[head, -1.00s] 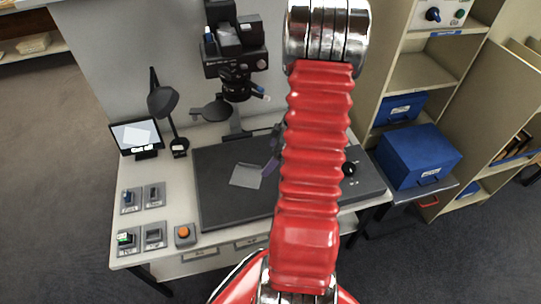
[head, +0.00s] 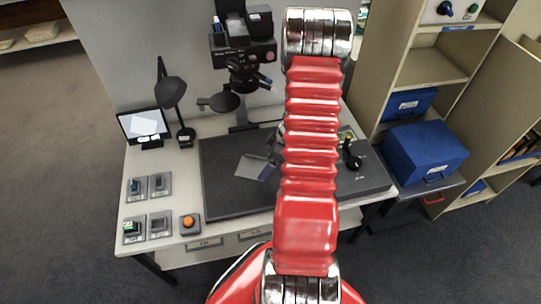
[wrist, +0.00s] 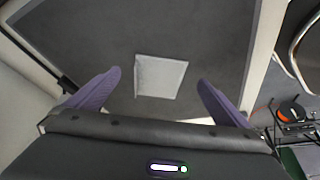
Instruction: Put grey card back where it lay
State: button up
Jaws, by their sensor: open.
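The grey card (head: 256,167) lies on the dark board (head: 222,190) of the copy stand, left of the arm. In the wrist view the grey card (wrist: 160,76) lies flat on the dark surface, ahead of the fingertips and between their lines. My gripper (wrist: 160,85) is open, with its two purple fingers apart and nothing between them. In the head view my gripper (head: 274,150) shows partly beside the card's right edge; my red arm hides the rest. The card appears apart from both fingers in the wrist view.
The copy stand camera (head: 243,45) rises behind the board. A lamp (head: 171,92) and a small screen (head: 144,123) stand at the back left. Switches and an orange button (head: 188,221) sit at the front left. A blue box (head: 424,152) stands at the right.

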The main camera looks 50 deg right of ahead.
aim_at(260, 170)
jog(key=shift+x, duration=2.35)
jog(key=shift+r, duration=0.1)
jog(key=shift+c, duration=0.6)
jog(key=c, duration=1)
jog(key=shift+a, duration=0.15)
